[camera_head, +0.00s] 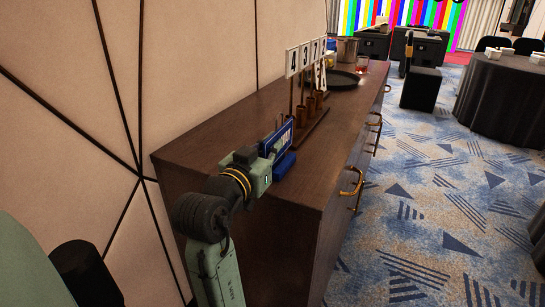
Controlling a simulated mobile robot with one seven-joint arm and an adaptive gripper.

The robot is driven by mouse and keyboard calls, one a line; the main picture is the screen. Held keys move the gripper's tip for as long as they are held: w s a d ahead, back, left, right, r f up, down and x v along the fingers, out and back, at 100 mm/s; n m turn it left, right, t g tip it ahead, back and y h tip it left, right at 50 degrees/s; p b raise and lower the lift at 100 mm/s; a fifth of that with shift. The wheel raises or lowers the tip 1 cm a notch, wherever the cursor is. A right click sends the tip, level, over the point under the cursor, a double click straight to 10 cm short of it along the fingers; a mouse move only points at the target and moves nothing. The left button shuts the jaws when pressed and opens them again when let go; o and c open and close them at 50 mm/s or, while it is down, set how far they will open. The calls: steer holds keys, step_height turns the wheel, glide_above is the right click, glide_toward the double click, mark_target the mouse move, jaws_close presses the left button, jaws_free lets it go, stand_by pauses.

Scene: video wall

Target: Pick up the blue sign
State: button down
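The blue sign (285,137) stands near the close end of the brown cabinet top (225,127). It has a blue panel with white lettering and a blue foot. My arm comes up from the bottom, and its end, my gripper (266,148), is right beside the sign's left side and overlaps it in the picture. The fingers are small, dark and mostly hidden by my own wrist. I cannot tell whether they touch the sign or whether they are open or shut.
A row of upright number cards (292,62) on a wooden holder stands behind the sign. A dark round tray (342,79) and a metal pot (347,50) are farther back. A wall (210,50) borders the cabinet on the left. Carpeted floor (430,200) is open to the right.

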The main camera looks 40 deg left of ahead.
steer(key=s+d+r+b, duration=0.2)
steer(key=s+d+b, duration=0.8)
steer(key=d+b, duration=0.1)
steer(key=shift+s+d, duration=0.35)
steer(key=shift+d, duration=0.15)
stand_by(0.6)
